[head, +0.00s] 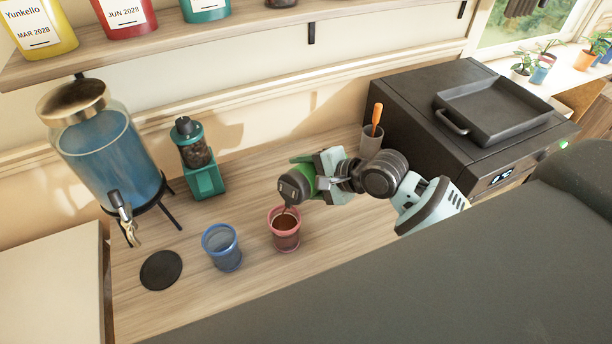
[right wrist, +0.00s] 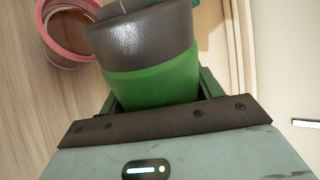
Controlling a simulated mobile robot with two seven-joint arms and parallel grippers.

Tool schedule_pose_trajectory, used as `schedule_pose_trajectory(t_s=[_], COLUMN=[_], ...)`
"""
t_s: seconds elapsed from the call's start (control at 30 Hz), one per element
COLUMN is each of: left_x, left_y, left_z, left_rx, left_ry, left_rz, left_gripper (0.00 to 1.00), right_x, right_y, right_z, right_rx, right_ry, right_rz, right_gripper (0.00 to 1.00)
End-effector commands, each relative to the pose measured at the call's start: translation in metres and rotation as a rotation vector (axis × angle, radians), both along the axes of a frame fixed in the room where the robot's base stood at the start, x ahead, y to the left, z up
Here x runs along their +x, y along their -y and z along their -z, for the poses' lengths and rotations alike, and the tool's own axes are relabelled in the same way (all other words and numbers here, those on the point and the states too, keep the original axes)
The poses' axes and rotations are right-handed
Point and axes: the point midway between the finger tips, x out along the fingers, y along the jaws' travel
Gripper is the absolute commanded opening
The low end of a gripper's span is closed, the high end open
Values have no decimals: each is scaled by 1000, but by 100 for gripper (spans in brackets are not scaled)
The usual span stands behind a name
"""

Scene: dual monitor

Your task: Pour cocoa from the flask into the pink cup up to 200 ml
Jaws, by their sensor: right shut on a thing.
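The flask (head: 298,185) has a dark grey top and a green body. It is tilted on its side with its mouth over the pink cup (head: 286,238). My right gripper (head: 322,176) is shut on the flask's green part; the flask also shows in the right wrist view (right wrist: 150,75). Brown cocoa (head: 285,223) shows inside the pink cup, and a thin dark stream seems to run from the flask's mouth. The pink cup stands upright on the counter and shows partly in the right wrist view (right wrist: 66,38). Its exact level cannot be read. My left gripper is not in view.
A blue cup (head: 222,248) stands left of the pink cup, near a black round coaster (head: 161,270). A water dispenser (head: 112,160) and a teal grinder (head: 197,162) stand behind. A beige cup (head: 371,140) with an orange-handled tool and a black oven (head: 450,120) are at the right.

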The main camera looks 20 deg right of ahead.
Motion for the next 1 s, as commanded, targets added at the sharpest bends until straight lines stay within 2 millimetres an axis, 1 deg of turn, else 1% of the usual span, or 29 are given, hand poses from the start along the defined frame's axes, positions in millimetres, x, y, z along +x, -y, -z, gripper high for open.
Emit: schedule_pose_trajectory(t_s=[0.17,0.27,0.4,0.6,0.8,1.0], left_x=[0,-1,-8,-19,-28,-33], left_y=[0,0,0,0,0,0], left_z=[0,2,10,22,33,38], left_rx=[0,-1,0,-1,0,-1], left_ry=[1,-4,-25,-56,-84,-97], left_rz=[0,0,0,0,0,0], left_gripper=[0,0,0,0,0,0], right_x=[1,1,1,1,1,2], right_y=[0,1,2,2,2,2], right_z=[-2,1,12,23,32,34], right_rx=[0,17,110,232,335,397], right_ry=[4,-7,-61,-124,-178,-206], right_rz=[0,1,2,2,2,1], right_gripper=[18,18,18,18,18,18])
